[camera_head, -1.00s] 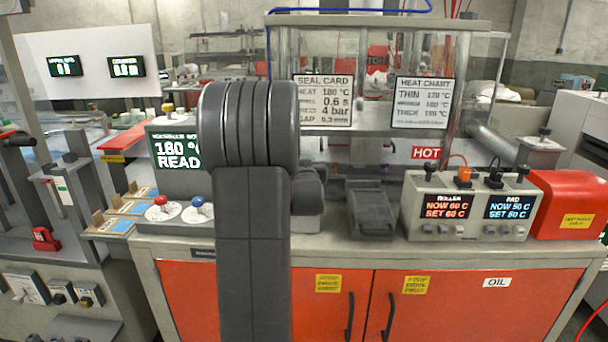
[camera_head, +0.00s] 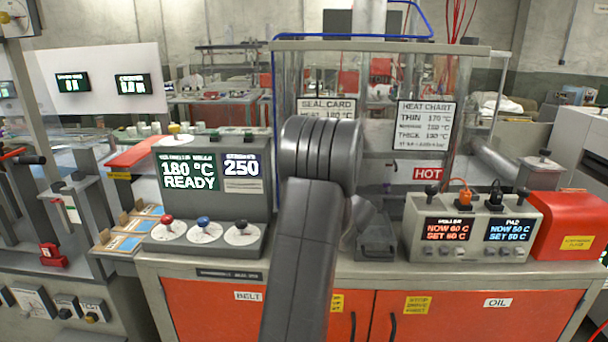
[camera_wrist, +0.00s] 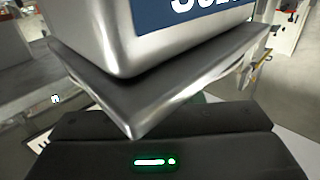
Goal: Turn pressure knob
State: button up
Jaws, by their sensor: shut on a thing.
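I cannot tell which knob is the pressure knob. A control box on the bench has a red knob (camera_head: 167,220), a blue knob (camera_head: 203,222) and a black knob (camera_head: 241,228), each on a white dial. Two black knobs, one at the left (camera_head: 64,308) and one beside it (camera_head: 93,312), sit on the lower left cabinet. In the head view my arm hides my gripper. In the wrist view my gripper (camera_wrist: 155,158) shows as a dark body with a green light. It is shut on a grey metal block (camera_wrist: 105,50) with a blue, white-lettered label. The fingertips are hidden.
The control box screens (camera_head: 188,170) read 180 °C READY and 250. A heater box (camera_head: 430,205) and a red box (camera_head: 570,210) stand at the right of the bench. A glass-sided frame (camera_head: 470,52) stands behind. A pressure-type gauge (camera_head: 32,297) is at lower left.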

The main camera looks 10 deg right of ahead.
jog(key=n+g+y+p, duration=0.1)
jog(key=y, duration=0.1)
jog(key=n+g+y+p, duration=0.1)
jog(key=n+g+y, duration=0.1)
jog(key=shift+s+a+r+y+p, duration=0.15)
jog(key=shift+r+y+p, duration=0.05)
jog(key=shift+y+p, duration=0.15)
jog(key=shift+s+a+f+n+g+y+p, duration=0.1)
jog(key=shift+n+g+y+p, duration=0.25)
jog(key=shift+n+g+y, duration=0.45)
jog(key=shift+s+a+n+g+y+p, duration=0.1)
jog(key=shift+n+g+y+p, duration=0.3)
jog(key=shift+n+g, duration=0.6)
jog(key=o, duration=1)
jog(key=shift+c, duration=0.2)
jog(key=b+v, duration=0.1)
jog(key=v, duration=0.6)
jog(key=shift+d, duration=0.25)
